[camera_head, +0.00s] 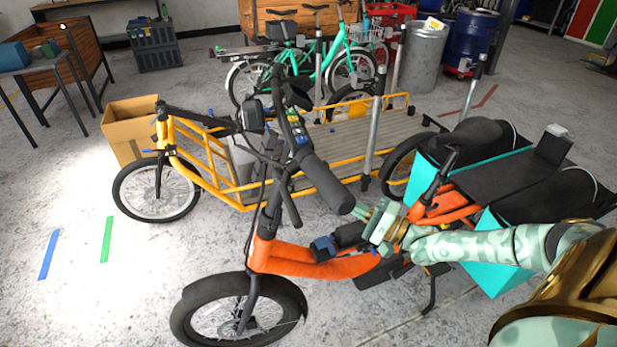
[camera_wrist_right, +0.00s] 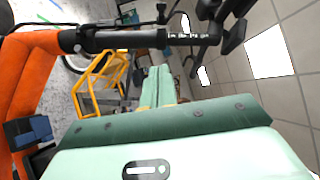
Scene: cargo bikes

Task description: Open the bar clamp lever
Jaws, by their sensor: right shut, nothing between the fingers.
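The orange cargo bike (camera_head: 300,258) stands in front of me, with its black handlebar stem (camera_head: 267,207) rising to the handlebar (camera_head: 325,183). I cannot clearly make out the bar clamp lever on the dark stem and bar. My right gripper (camera_head: 364,211) is near the handlebar's near black grip, to its right and above the orange frame. In the wrist view its fingers (camera_wrist_right: 158,85) are together and empty, and a black bar (camera_wrist_right: 130,40) crosses beyond them. My left gripper is out of view.
A blue and black part (camera_head: 325,247) sits on the orange frame below my right gripper. A yellow cargo bike (camera_head: 310,168) stands close behind, with a cardboard box (camera_head: 128,140) by its front wheel. Turquoise panniers (camera_head: 437,180) flank the orange bike's rear. Open floor lies left.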

